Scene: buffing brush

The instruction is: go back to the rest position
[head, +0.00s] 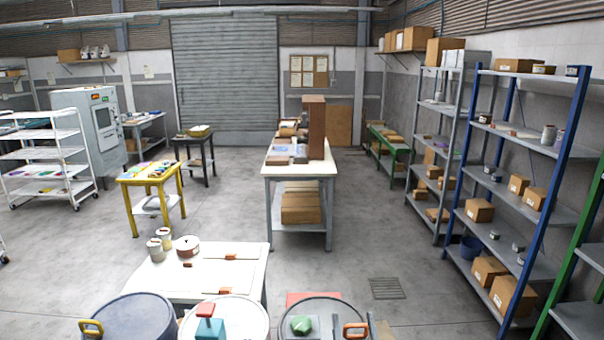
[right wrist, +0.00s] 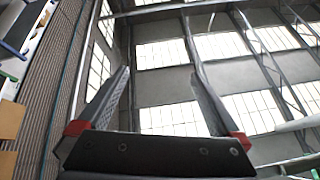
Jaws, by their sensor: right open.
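My right gripper (right wrist: 159,72) is open and empty in the right wrist view. Its two grey fingers point up towards the roof, wide apart. My left gripper is not in view. A green piece (head: 301,325) lies on the right-hand round top.
A blue drum (head: 130,318) stands at the bottom left. Just beyond is a white table (head: 215,255) with cans and small brown items. A long workbench (head: 297,170) stands mid-room. Blue-post shelves (head: 520,180) line the right. Open grey floor (head: 380,240) lies between them.

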